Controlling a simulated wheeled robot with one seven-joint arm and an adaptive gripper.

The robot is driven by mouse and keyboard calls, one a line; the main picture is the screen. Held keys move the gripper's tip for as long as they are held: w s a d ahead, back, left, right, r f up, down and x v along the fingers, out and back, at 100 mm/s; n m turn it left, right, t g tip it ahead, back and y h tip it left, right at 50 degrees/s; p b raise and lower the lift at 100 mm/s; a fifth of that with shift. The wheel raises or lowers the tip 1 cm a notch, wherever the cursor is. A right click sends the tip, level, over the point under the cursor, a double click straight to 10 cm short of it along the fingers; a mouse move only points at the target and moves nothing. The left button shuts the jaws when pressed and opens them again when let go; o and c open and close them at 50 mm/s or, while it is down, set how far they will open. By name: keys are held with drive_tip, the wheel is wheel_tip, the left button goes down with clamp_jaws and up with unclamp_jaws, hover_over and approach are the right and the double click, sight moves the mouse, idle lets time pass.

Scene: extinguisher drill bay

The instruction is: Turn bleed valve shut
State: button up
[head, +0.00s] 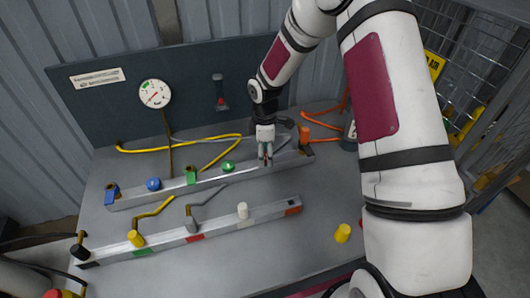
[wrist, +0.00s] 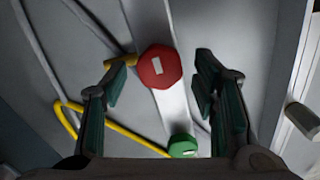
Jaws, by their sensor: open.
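My gripper (head: 265,157) is open and points down over the right part of the rear metal rail (head: 210,186). In the wrist view, a red faceted knob (wrist: 160,67) with a white bar mark sits on the rail between my two spread fingers, with gaps on both sides. My gripper largely hides this knob in the head view. A green round knob (head: 228,167) is next to it on the rail; it also shows in the wrist view (wrist: 183,146). No readable label shows which knob is the bleed valve.
A blue knob (head: 153,184), a green lever (head: 191,176) and a blue lever (head: 112,194) stand left on the rail. An orange fitting (head: 305,134) stands close right of my gripper. Yellow hose (head: 180,145) runs behind. A gauge (head: 154,93) hangs on the back panel.

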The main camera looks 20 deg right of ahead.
drive_tip(key=shift+c, duration=0.3)
drive_tip(key=c, duration=1.1)
drive_tip(key=m+b, duration=0.1)
drive_tip(key=m, duration=0.4)
drive_tip(key=shift+w, duration=0.15)
drive_tip(key=m+b, duration=0.1)
drive_tip(key=m, duration=0.3)
drive_tip(key=m+b, duration=0.1)
drive_tip(key=m, duration=0.4)
drive_tip(key=shift+w+d, duration=0.1)
drive_tip(key=shift+d, duration=0.05)
drive_tip(key=shift+m, duration=1.9)
drive_tip(key=shift+d, duration=0.1)
